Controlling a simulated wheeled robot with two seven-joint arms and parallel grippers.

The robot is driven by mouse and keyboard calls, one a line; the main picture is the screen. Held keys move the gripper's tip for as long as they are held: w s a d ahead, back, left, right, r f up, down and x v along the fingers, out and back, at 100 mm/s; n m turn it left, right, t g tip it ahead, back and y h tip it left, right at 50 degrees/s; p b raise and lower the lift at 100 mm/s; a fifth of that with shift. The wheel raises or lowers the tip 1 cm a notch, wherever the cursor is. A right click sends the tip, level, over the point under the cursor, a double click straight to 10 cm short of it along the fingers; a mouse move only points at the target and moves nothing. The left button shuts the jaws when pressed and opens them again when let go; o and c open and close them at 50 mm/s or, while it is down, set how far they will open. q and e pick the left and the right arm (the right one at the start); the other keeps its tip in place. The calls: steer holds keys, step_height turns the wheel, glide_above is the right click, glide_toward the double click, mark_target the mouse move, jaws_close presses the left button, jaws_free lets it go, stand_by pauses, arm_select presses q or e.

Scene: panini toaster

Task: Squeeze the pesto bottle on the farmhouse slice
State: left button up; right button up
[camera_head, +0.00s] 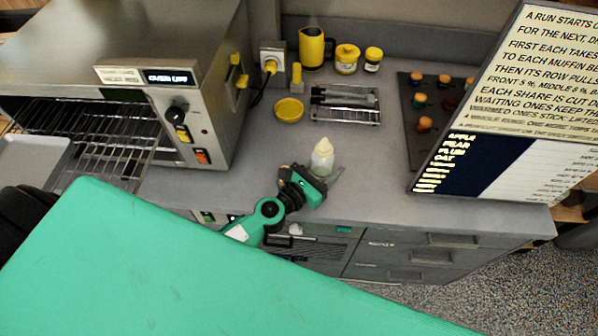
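A small squeeze bottle (322,160) with a cream cap and pale, slightly greenish body stands upright on the grey counter; I take it for the pesto bottle. My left gripper (318,176) is at its near side, low by the base. Its fingers look spread, one to the right of the bottle and one to the left. I cannot tell whether either touches it. I see no farmhouse slice. A large green part of my own body covers the lower left and hides what is beneath. My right gripper is not in view.
A steel toaster (200,90) with a wire rack (105,125) stands at left. A sign board (510,110) stands at right.

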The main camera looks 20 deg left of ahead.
arm_select(q)
step_height(320, 180, up, 7)
steer(key=s+d+p, duration=0.1)
steer(key=d+p, duration=0.1)
steer(key=p, duration=0.4)
steer(key=shift+d, duration=0.2)
